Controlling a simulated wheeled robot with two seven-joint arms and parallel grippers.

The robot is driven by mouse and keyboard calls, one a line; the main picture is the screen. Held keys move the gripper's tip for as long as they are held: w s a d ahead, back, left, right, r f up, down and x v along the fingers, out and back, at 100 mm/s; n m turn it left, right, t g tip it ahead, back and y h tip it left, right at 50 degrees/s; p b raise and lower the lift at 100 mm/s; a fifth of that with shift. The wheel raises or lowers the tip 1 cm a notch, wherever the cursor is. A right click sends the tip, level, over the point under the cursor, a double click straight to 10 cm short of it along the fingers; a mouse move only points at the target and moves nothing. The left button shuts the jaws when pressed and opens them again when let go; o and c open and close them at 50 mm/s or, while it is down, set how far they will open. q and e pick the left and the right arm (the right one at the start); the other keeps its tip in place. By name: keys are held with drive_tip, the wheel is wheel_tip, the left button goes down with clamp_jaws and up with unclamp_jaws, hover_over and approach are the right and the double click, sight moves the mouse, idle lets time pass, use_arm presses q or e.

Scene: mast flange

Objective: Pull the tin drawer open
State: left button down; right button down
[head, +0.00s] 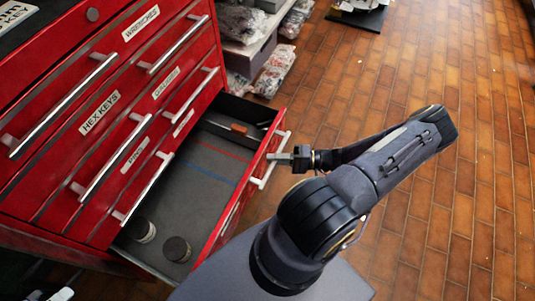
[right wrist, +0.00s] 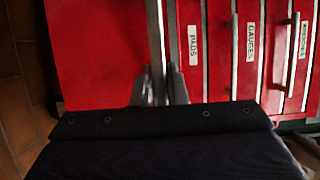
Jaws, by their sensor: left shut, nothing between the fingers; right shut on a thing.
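The tin drawer (head: 218,160) of the red tool chest stands pulled out, showing its grey lined floor. Two round tins, one pale-sided (head: 140,230) and one dark (head: 177,249), stand at its near end. My right gripper (head: 278,159) is shut on the drawer's silver bar handle (head: 259,182). In the right wrist view, the fingers (right wrist: 160,90) straddle the handle bar (right wrist: 155,40). My left gripper (head: 62,294) shows only partly at the bottom left edge, shut and empty, away from the drawer.
The chest's other drawers, with labels such as HEX KEYS (head: 99,113), are closed. A tool with an orange handle (head: 238,128) lies in the open drawer's far compartment. Bagged goods (head: 275,70) sit on shelves behind. The brick floor (head: 400,75) at right is mostly clear.

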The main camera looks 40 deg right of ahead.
drive_tip(key=s+d, duration=0.2)
drive_tip(key=s, duration=0.3)
drive_tip(key=shift+s+d, duration=0.2)
drive_tip(key=shift+s, duration=0.1)
drive_tip(key=c, duration=1.4)
unclamp_jaws()
drive_tip(key=shift+c, duration=0.2)
drive_tip(key=v, duration=0.7)
drive_tip(key=shift+s+d, duration=0.3)
